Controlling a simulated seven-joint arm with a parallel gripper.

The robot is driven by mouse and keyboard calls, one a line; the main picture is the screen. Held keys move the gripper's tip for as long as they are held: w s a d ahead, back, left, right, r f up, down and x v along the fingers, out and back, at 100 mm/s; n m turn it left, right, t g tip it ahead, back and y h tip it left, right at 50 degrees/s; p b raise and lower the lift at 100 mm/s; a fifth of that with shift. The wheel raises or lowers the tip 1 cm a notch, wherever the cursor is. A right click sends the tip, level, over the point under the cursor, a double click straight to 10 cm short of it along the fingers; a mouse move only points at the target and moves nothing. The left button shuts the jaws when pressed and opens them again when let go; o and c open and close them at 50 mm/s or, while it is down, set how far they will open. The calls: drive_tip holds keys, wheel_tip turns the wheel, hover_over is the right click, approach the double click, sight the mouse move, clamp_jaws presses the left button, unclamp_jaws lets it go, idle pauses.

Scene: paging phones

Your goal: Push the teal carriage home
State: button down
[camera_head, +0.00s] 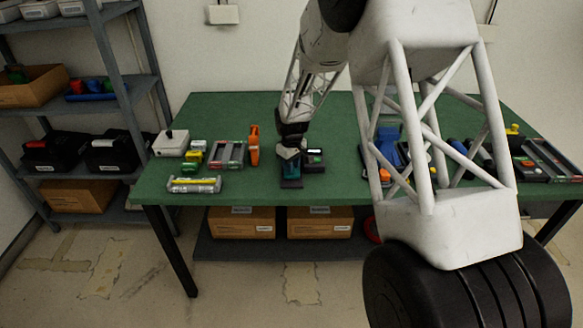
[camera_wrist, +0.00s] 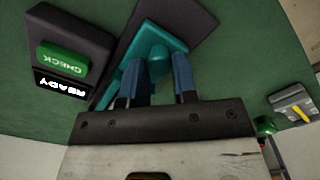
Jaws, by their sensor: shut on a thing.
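The fingers and palm hide part of the carriage. How far along the base it sits, I cannot tell.
Beside the base is a dark box (camera_wrist: 98,36) with a green CHECK button (camera_wrist: 62,61) and a display (camera_wrist: 67,87) reading READY. An orange tool (camera_head: 254,145), a grey tray (camera_head: 227,153) and a white box (camera_head: 171,143) stand to the left. More objects lie right, partly behind my arm.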

drive_tip(key=shift+w+r, duration=0.1)
drive_tip(key=shift+w, duration=0.15)
drive_tip(key=c, duration=1.1)
unclamp_jaws()
drive_tip(key=shift+o, duration=1)
drive_tip(key=shift+r, duration=3.8)
drive_tip(key=shift+r, duration=0.1)
